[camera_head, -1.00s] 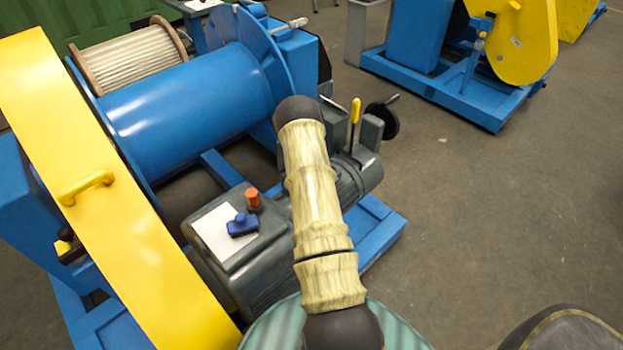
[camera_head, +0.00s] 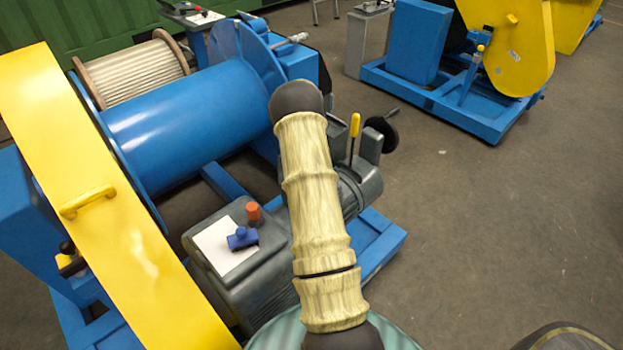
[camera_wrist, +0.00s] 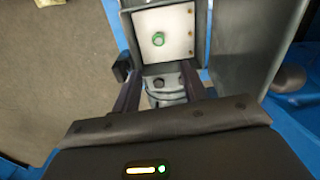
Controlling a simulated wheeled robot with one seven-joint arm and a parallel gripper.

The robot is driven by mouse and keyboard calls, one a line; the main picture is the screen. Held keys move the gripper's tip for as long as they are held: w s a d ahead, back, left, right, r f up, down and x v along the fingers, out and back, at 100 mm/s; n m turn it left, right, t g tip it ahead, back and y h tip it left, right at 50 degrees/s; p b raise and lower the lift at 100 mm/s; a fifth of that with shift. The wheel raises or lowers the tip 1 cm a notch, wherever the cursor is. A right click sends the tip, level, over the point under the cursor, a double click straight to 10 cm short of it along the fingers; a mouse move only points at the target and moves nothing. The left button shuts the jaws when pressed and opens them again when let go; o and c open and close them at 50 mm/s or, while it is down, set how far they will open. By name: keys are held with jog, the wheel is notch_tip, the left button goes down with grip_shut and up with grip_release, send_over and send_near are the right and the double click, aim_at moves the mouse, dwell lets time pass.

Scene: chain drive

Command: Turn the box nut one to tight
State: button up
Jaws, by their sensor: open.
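In the wrist view, a grey box (camera_wrist: 128,27) with a pale inner face (camera_wrist: 174,22) lies ahead of my gripper (camera_wrist: 160,78). A small green ring-like part (camera_wrist: 158,39) sits on that face. It may be the box nut, but I cannot tell for sure. Several small brass-coloured dots line the face's right side. The two dark fingers are apart, with nothing gripped between them. Their tips are near the lower edge of the box, below the green part in the picture. In the head view my arm hides the gripper.
In the head view, a blue drum (camera_head: 190,120) and a yellow guard (camera_head: 105,200) stand left of my arm. A grey housing (camera_head: 245,275) carries a blue handle (camera_head: 242,238) and an orange knob (camera_head: 253,211). A yellow lever (camera_head: 355,125) stands beyond.

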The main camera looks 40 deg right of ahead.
notch_tip(320, 180, up, 6)
jog(key=shift+f, duration=0.2)
dwell(0.4)
jog(key=s+a+r+n+t, duration=0.15)
jog(key=a+r+n, duration=0.25)
jog(key=a, duration=0.5)
jog(key=s+a+r+n, duration=0.3)
jog(key=a+r, duration=0.2)
jog(key=a, duration=0.5)
jog(key=s+a+r+n+t, duration=0.1)
jog(key=s+a+r+n, duration=0.2)
jog(key=s+a+n, duration=0.95)
jog(key=s+a+r+m+p, duration=0.1)
jog(key=r+p, duration=0.8)
jog(key=s+a+r+m+p, duration=0.1)
jog(key=s+r+m+p, duration=0.1)
jog(key=r+p, duration=0.8)
jog(key=shift+s+a, duration=0.2)
jog(key=shift+a, duration=0.15)
